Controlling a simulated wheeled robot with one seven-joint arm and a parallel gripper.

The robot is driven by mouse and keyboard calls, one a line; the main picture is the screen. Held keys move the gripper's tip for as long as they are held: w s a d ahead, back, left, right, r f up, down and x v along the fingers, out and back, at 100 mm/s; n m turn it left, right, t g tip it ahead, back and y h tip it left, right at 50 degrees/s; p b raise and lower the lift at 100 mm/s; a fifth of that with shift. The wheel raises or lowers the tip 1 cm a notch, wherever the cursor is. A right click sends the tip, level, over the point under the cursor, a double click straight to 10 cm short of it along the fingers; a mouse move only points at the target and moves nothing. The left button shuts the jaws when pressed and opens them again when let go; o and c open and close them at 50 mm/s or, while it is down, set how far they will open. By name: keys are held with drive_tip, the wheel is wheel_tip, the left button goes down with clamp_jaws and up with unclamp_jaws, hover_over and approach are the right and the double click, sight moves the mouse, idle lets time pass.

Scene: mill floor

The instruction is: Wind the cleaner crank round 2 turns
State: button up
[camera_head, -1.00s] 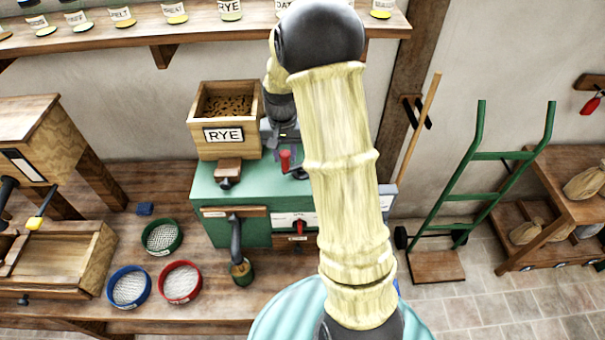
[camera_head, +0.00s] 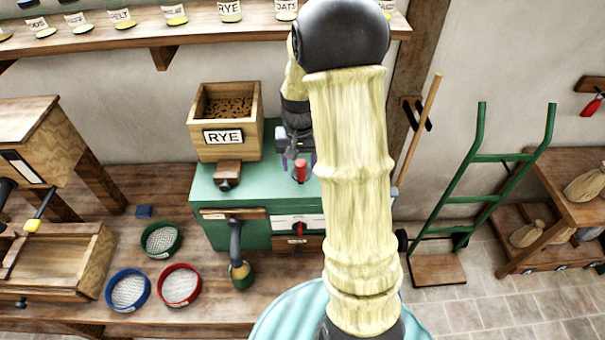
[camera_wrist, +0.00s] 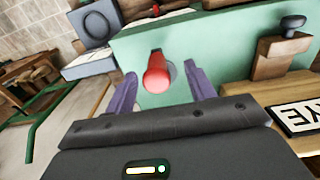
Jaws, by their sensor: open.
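The cleaner crank shows as a red upright handle (camera_head: 300,172) on top of the green machine (camera_head: 232,185). In the wrist view the red handle (camera_wrist: 157,76) stands between the two purple fingers of my gripper (camera_wrist: 161,70). The fingers are apart, with a visible gap on each side of the handle near the tips. In the head view my gripper (camera_head: 299,158) is just behind the handle, and my arm covers the right part of the machine. The crank's arm below the handle is mostly hidden.
A wooden RYE hopper box (camera_head: 196,135) stands on the machine left of the crank. A red knob (camera_head: 299,229) is on the machine's front. Sieves, including a red one (camera_head: 196,297), lie on the bench at left. A green hand truck (camera_head: 473,200) stands right.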

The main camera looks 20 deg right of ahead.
drive_tip(key=shift+r+p, duration=3.45)
drive_tip(key=shift+r, duration=1.05)
drive_tip(key=shift+f, duration=0.1)
drive_tip(key=shift+s+a+f+b, duration=0.1)
drive_tip(key=shift+a+f+b, duration=0.05)
drive_tip(key=shift+b, duration=0.15)
drive_tip(key=s+a+f+n+t+b, duration=0.1)
drive_tip(key=s+a+f+n+b, duration=0.1)
drive_tip(key=s+a+f+b, duration=0.2)
drive_tip(key=s+a+f+n+t+b, duration=0.1)
drive_tip(key=s+a+f+n+b, duration=0.1)
drive_tip(key=s+a+f+b, duration=0.3)
drive_tip(key=s+f+b, duration=0.2)
drive_tip(key=s+b, duration=0.2)
drive_tip(key=b, duration=0.1)
drive_tip(key=shift+s+f+n+t, duration=0.15)
drive_tip(key=shift+s+n+t, duration=0.1)
drive_tip(key=shift+n+t, duration=0.05)
